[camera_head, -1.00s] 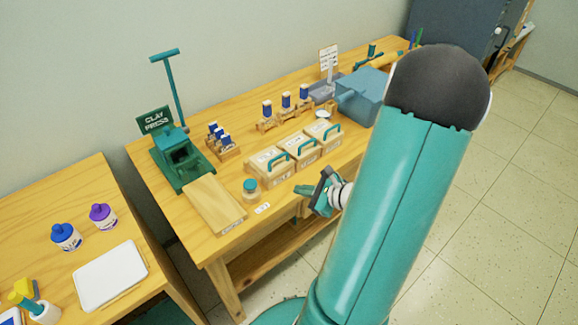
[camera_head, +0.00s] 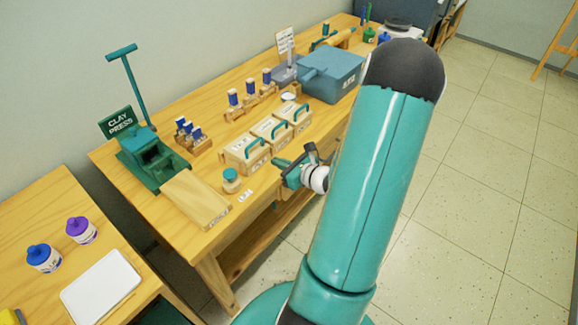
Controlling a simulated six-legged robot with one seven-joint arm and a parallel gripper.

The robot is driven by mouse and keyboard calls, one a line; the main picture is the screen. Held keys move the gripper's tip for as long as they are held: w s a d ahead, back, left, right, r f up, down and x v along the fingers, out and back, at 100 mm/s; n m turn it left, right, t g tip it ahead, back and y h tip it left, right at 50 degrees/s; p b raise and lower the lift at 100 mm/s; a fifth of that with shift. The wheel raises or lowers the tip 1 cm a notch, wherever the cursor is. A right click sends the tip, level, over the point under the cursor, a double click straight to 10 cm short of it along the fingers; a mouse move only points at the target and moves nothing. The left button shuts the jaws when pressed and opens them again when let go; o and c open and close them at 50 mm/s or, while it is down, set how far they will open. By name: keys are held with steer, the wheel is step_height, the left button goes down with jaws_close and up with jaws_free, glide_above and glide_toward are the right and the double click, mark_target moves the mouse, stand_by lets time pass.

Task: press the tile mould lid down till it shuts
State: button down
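A blue-grey box with a lid (camera_head: 335,62) stands toward the far right of the bench, with a bar sticking out at its left and a small unreadable label on its front. It may be the tile mould; I cannot tell for sure, nor whether its lid is fully shut. Three pale wooden boxes with teal handles, left (camera_head: 240,163), middle (camera_head: 262,132) and right (camera_head: 303,124), stand in a row nearer me. My gripper (camera_head: 283,163) is by the bench's front edge, in front of these boxes and apart from the blue-grey box. Its finger opening is too small to judge.
A green clay press (camera_head: 135,172) with a tall lever stands at the left end of the bench (camera_head: 205,245). A wooden board (camera_head: 196,198) and a teal-lidded jar (camera_head: 231,182) lie near the front. Racks of blue-topped bottles (camera_head: 233,98) stand behind the boxes.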

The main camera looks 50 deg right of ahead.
mark_target(254, 143)
steer(key=x, duration=0.3)
steer(key=shift+w+a, duration=0.15)
steer(key=shift+w, duration=0.1)
steer(key=w+r, duration=0.2)
steer(key=w, duration=0.1)
steer(key=shift+w+r, duration=0.1)
steer(key=shift+w+r+g, duration=0.4)
steer(key=shift+r+g, duration=0.2)
steer(key=shift+r, duration=0.25)
steer(key=shift+w+r, duration=0.45)
steer(key=shift+r, duration=0.2)
